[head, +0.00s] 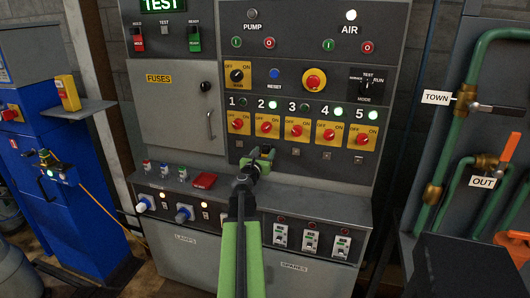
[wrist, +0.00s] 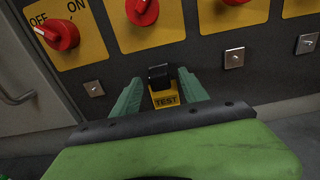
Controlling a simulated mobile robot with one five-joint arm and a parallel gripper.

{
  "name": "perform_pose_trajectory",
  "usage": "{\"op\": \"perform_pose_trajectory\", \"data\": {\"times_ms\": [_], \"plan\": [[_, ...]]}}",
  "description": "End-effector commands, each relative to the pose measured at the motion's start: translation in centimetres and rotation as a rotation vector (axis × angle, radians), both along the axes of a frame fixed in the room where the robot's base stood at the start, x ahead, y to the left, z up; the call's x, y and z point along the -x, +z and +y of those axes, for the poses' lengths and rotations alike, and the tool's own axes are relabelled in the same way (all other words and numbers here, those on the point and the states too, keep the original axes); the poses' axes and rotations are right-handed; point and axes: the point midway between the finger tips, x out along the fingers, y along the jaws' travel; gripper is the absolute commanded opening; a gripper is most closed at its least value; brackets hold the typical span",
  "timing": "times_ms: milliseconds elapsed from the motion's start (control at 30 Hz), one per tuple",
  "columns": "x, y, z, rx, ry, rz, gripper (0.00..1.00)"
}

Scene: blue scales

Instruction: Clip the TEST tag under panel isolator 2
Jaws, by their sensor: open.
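The TEST tag, a black clip with a yellow label (wrist: 165,100), is between my fingers in the wrist view. Its clip stands in front of the spot under panel isolator 2, a red knob on a yellow plate (head: 267,127), which also shows at the top of the wrist view (wrist: 142,10). The clip hides any metal plate there; contact with the panel is hard to judge. My gripper (wrist: 160,88) is open, with a green finger on each side of the tag and gaps visible.
Isolator 1 (head: 238,123) and isolator 3 (head: 297,130) flank it, with small metal plates (wrist: 93,88) below the neighbours. A sloped ledge with a red object (head: 204,180) lies below left. Breaker switches (head: 311,242) are below right.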

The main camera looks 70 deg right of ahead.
Motion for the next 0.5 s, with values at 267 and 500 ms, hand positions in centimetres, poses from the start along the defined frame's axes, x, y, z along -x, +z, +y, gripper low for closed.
{"op": "perform_pose_trajectory", "data": {"times_ms": [267, 500], "plan": [[0.4, 0.0, 5.2, 0.0, 0.001, 0.0, 0.52], [0.4, 0.0, 6.7, 0.0, -0.001, 0.0, 0.52]]}}
